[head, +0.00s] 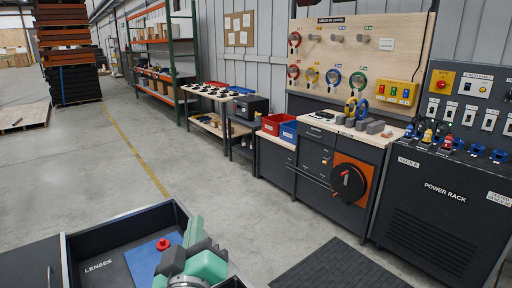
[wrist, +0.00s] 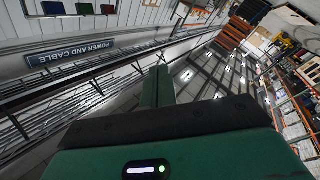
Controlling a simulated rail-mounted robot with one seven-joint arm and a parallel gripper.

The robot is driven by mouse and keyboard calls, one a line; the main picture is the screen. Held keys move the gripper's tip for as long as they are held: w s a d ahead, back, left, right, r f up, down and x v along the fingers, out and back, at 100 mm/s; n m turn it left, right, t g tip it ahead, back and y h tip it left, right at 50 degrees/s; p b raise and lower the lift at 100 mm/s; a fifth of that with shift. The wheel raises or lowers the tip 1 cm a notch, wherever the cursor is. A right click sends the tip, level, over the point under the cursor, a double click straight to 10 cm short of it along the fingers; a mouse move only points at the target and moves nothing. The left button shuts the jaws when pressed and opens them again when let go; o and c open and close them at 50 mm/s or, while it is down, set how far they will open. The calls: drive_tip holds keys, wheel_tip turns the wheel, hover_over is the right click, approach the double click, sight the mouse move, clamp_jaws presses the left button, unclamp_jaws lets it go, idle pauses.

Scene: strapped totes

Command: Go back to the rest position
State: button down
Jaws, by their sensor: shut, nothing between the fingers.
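My gripper (wrist: 158,88) points up the middle of the wrist view, its green fingers together with nothing between them. The wrist view is tilted and looks past it to the roof beams and walls of the hall. In the head view green and dark grey parts of my arm's end (head: 194,232) show at the bottom, over a dark tray (head: 98,270) marked LENSES. A red knobbed piece (head: 163,244) stands on a blue patch in that tray, to the left of my arm's end. My arm hides part of the tray.
A workbench (head: 310,142) with cable reels and a pegboard (head: 360,50) stands at the right, beside a dark power rack (head: 440,200). Shelving (head: 160,55) and stacked pallets (head: 68,50) are farther back. The floor (head: 110,150) between is clear. A dark mat (head: 340,265) lies front right.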

drive_tip(key=s+d+r+m+t+h+p, duration=0.1)
drive_tip(key=s+d+r+m+t, duration=0.3)
drive_tip(key=s+r, duration=0.55)
drive_tip(key=s+d+r+m+t+h+p, duration=0.15)
drive_tip(key=s+d+r+m, duration=0.25)
drive_tip(key=s+d+r, duration=0.5)
wheel_tip(320, 180, up, 39)
drive_tip(key=a+p, duration=0.2)
drive_tip(key=p, duration=3.5)
drive_tip(key=shift+s+a+y+p, duration=0.15)
drive_tip(key=shift+a+y+p, duration=0.1)
drive_tip(key=shift+y+p, duration=0.2)
wheel_tip(320, 180, down, 55)
drive_tip(key=b, duration=5.5)
drive_tip(key=shift+d+h, duration=0.25)
drive_tip(key=shift+h, duration=0.15)
